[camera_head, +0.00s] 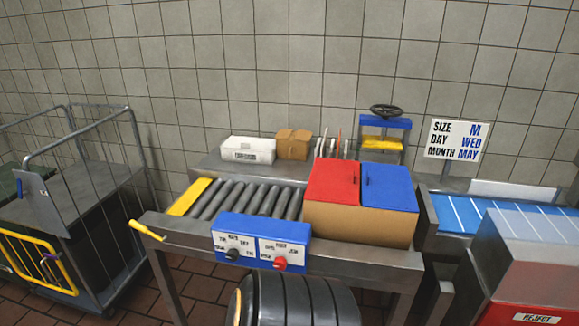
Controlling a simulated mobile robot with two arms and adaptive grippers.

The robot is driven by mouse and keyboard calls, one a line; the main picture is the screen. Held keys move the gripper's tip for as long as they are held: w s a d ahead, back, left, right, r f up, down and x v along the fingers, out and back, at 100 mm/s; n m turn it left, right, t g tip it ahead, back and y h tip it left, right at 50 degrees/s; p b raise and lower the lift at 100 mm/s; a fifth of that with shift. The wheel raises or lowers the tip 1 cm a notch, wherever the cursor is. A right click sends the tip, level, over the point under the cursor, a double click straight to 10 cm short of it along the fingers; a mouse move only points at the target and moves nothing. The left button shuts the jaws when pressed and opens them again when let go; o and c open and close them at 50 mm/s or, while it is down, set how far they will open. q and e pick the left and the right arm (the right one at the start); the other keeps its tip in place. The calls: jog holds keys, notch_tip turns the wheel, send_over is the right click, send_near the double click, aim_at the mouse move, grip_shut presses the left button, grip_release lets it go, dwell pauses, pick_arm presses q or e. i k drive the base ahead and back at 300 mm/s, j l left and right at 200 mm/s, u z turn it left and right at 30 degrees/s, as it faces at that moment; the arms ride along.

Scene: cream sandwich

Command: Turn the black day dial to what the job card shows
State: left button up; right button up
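The black day dial (233,254) is on the left half of a blue control box (262,226) at the front edge of the roller table. Small day labels surround it on a white plate; they and the dial's pointing direction are too small to read surely. A red dial (280,263) is on the right half, with its own labels. The job card (458,140) stands at the back right and reads SIZE M, DAY WED, MONTH MAY. Neither of my grippers is in view, and nothing touches the dials.
A carton with red and blue lids (330,223) stands right of the rollers (246,197). A yellow handle (146,230) sticks out at the table's left. A dark ribbed round thing (300,302) is below the control box. A wire-sided trolley (110,225) stands left.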

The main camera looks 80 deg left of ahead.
aim_at(233, 255)
jog(key=u, duration=2.85)
